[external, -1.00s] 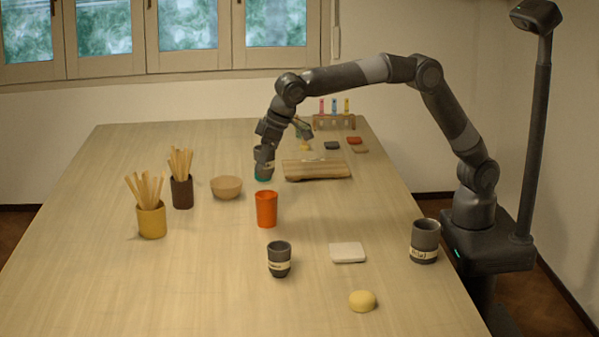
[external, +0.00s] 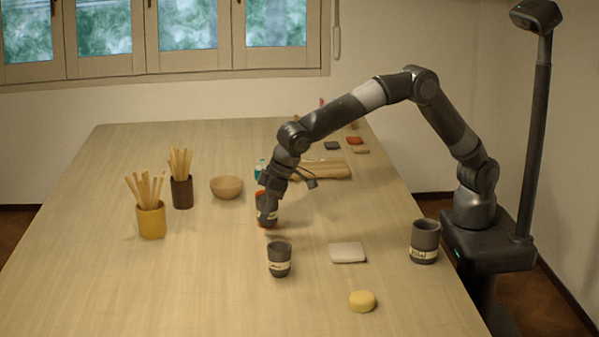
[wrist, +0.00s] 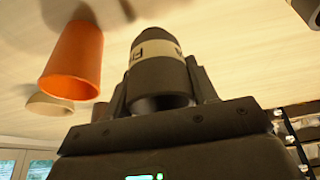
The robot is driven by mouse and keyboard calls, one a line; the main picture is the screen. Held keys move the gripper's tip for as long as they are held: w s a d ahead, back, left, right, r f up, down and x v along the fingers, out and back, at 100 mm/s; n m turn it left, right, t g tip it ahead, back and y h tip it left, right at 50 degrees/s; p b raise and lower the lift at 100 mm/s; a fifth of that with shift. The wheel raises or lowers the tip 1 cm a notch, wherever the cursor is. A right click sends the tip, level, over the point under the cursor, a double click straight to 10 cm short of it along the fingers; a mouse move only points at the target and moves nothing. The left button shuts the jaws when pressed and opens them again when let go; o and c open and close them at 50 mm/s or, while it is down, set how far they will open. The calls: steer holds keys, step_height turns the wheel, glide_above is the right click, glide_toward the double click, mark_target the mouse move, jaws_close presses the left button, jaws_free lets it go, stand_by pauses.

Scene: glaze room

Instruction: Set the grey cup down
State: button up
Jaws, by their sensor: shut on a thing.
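My gripper (external: 267,205) is low over the middle of the table, shut on a dark grey cup (external: 267,214) with a cream label band. The held cup (wrist: 160,75) fills the middle of the wrist view, between the fingers. That view looks upside down. In the external view the cup hides part of an orange cup (external: 259,198) just behind it. The orange cup (wrist: 74,62) shows whole in the wrist view, apart from the held cup. I cannot tell whether the held cup's base touches the table.
Another labelled grey cup (external: 279,260) stands in front, and a larger one (external: 425,243) near my base. A pale slab (external: 347,253) and a yellow lump (external: 362,301) lie nearby. A bowl (external: 226,187) and two stick holders (external: 151,221) stand left. The front-left table is clear.

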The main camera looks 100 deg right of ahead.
mark_target(266, 224)
steer(key=shift+f, duration=2.45)
steer(key=shift+f, duration=0.1)
steer(key=o, duration=1)
steer(key=shift+o, duration=0.2)
